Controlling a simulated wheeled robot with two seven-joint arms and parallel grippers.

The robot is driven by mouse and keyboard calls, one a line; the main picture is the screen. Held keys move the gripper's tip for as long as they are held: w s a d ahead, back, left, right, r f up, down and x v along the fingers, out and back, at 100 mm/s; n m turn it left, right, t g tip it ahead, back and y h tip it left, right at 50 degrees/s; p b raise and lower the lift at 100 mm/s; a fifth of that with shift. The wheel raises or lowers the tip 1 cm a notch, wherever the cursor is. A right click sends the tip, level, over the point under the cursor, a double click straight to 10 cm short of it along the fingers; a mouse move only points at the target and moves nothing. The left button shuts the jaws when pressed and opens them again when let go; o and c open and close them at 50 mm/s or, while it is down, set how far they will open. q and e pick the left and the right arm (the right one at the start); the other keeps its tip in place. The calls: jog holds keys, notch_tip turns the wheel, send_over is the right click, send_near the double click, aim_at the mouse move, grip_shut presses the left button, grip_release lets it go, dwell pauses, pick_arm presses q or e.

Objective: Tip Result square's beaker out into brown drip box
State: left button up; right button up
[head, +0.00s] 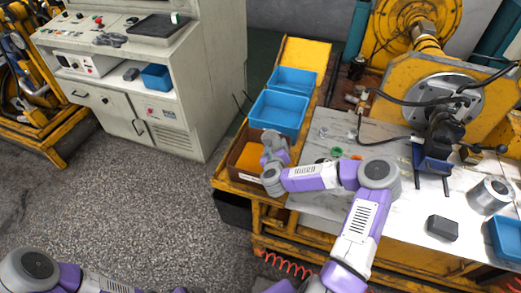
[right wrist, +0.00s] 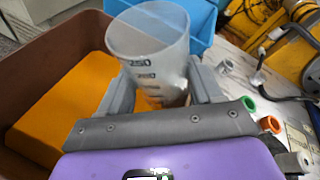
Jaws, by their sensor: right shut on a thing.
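My right gripper (right wrist: 160,100) is shut on a translucent beaker (right wrist: 148,45) with dark graduation marks. In the right wrist view the beaker's open mouth faces up the picture, and its lower part is partly hidden by the fingers. I cannot tell whether anything is in it. In the head view the right gripper (head: 274,150) is over or just inside the right part of the brown drip box (head: 236,151), which has an orange-yellow area inside. The box's brown wall (right wrist: 50,45) fills the left of the right wrist view. I cannot make out the Result square. My left gripper is out of view.
Two blue bins (head: 278,112) stand behind the brown box on the yellow cart. The white marble-look table (head: 330,205) at right carries small green and orange rings, a dark block (head: 442,228), a metal cylinder (head: 490,195) and a blue bin. A grey control cabinet stands left.

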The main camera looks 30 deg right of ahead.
jog(key=shift+w+a+r+m+y+p, duration=0.15)
jog(key=shift+a+r+m+y+p, duration=0.2)
jog(key=shift+m+p, duration=0.35)
jog(key=shift+a+m+y+p, duration=0.25)
jog(key=shift+m+y+p, duration=0.05)
jog(key=shift+m+y, duration=0.2)
jog(key=shift+w+a+m+y, duration=0.25)
jog(key=shift+a+m+y, duration=0.2)
jog(key=shift+m, duration=0.25)
jog(key=shift+r, duration=0.1)
